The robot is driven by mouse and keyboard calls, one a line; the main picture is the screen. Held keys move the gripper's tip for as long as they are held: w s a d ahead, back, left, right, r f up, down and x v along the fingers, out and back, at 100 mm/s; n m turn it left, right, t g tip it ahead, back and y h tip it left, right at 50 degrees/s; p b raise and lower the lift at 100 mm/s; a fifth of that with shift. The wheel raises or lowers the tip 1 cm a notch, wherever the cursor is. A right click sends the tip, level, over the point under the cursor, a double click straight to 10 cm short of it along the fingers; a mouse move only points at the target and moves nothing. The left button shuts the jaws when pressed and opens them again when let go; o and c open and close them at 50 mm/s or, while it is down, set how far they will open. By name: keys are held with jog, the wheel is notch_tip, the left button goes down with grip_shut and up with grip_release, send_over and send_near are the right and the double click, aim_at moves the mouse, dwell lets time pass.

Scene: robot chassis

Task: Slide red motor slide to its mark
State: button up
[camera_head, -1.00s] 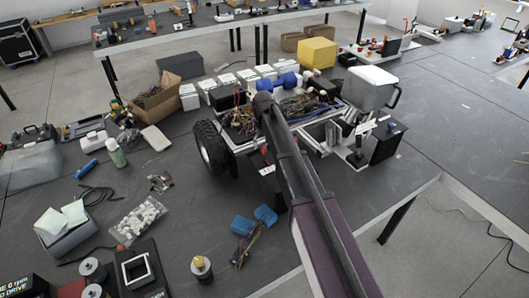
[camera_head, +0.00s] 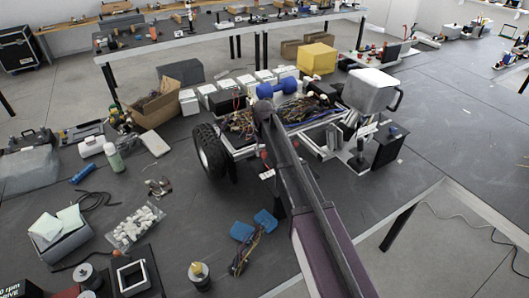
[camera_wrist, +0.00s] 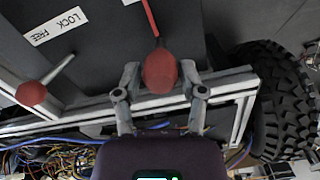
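In the wrist view a rounded red knob (camera_wrist: 160,72) lies between the two fingers of my gripper (camera_wrist: 160,78), one finger on each side. A small gap seems to show beside it, so the fingers look open around it. A thin red strip (camera_wrist: 151,18) runs from the knob toward the top edge. A second red knob (camera_wrist: 32,93) on a metal rod sits at the left, by a white "LOCK FREE" label (camera_wrist: 57,27). In the head view my arm covers the gripper and most of that part of the chassis (camera_head: 240,150). I cannot make out a mark clearly.
A black knobby wheel (camera_wrist: 283,100) stands right of the gripper. A metal frame rail (camera_wrist: 70,118) crosses the wrist view, with loose wires (camera_wrist: 45,158) below it.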

grip_shut()
jog(key=shift+s+a, duration=0.5)
jog(key=shift+a, duration=0.25)
jog(key=o, duration=0.6)
grip_release()
jog(key=shift+d, duration=0.1)
